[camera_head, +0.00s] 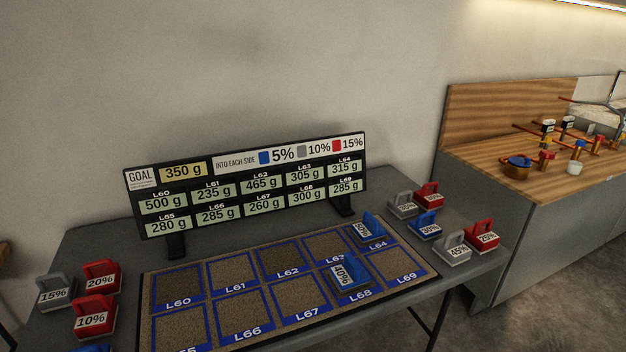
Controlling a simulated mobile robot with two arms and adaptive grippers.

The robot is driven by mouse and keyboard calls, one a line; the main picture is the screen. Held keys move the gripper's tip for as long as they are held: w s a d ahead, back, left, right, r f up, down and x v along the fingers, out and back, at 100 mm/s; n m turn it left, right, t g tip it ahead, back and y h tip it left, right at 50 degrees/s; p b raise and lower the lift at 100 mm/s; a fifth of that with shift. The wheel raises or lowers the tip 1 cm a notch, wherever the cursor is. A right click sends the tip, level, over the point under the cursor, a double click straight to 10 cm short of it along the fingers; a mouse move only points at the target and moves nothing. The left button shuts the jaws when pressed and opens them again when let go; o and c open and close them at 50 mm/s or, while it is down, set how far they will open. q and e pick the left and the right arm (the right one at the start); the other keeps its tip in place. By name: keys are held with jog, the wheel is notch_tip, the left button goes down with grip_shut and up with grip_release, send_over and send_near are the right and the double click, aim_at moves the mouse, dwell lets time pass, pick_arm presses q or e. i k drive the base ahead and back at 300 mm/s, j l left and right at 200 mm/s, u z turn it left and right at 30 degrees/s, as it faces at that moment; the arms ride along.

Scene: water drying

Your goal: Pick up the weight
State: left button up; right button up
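Several handled weights in blue, grey and red stand on the grey table. A blue weight marked 40% (351,277) sits on the square above label L68, and another blue weight (366,229) stands near L64. At right are a blue 30% weight (425,229), a grey 45% weight (457,252), a red weight (482,238), a grey weight (403,207) and a red weight (429,194). At left are a grey 15% weight (55,293), a red 20% weight (101,279) and a red 10% weight (94,320). Neither gripper is in view.
The labelled mat (281,334) lies mid-table, its front-left part cut off. A goal board (250,184) reading 350 g stands behind it. A blue piece (97,348) shows at the bottom edge.

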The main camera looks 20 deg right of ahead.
aim_at(425, 228)
jog(key=z, duration=1.3)
jog(key=i+l+u, duration=0.15)
jog(key=i+l, duration=0.15)
jog(key=i+l+u, duration=0.15)
jog(key=l, duration=0.25)
jog(key=i+l+u, duration=0.15)
jog(key=i+l, duration=0.2)
